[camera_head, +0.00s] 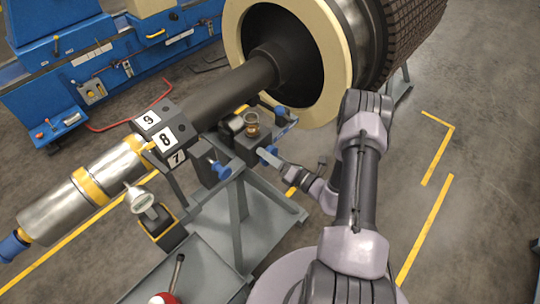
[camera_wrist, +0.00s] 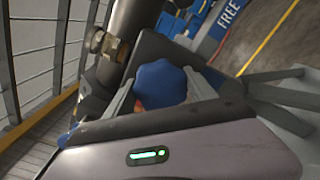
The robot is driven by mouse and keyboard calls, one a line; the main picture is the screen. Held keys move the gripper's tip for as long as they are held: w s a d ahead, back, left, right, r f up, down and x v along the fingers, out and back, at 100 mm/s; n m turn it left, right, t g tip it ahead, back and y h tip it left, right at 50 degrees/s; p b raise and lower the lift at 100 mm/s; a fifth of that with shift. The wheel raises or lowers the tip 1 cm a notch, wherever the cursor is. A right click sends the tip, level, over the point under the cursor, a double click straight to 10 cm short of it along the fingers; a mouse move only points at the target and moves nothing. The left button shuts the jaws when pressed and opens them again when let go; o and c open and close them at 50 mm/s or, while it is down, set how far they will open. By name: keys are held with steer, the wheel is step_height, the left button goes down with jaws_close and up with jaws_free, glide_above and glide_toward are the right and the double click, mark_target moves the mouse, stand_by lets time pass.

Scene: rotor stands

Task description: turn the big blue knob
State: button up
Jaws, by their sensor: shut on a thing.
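A blue lobed knob (camera_wrist: 160,82) sits between the two grey fingers of my gripper (camera_wrist: 160,96) in the wrist view. The fingers press on it from left and right. A bit of red shows below the knob, and its lower part is hidden by the gripper body. In the head view my gripper (camera_head: 268,154) reaches left to the side of the grey rotor stand, at a small blue part (camera_head: 271,149) mostly covered by the fingers. Another blue knob (camera_head: 221,170) stands out to the left, clear of my gripper.
The dark rotor shaft (camera_head: 235,88) lies above the grey stand (camera_head: 238,225). A brass-coloured fitting (camera_head: 251,124) and another blue knob (camera_head: 281,110) are close behind my gripper. A gauge (camera_head: 139,199) stands at the left. The floor at the right is clear.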

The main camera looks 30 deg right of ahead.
steer(key=n+b, duration=0.1)
steer(key=n, duration=0.3)
steer(key=shift+a+n+b, duration=0.1)
steer(key=shift+n+b, duration=0.75)
steer(key=shift+n, duration=0.95)
steer(key=o, duration=1.4)
steer(key=shift+s, duration=0.1)
steer(key=p+v, duration=0.2)
steer(key=v, duration=1.5)
steer(key=shift+s, duration=0.15)
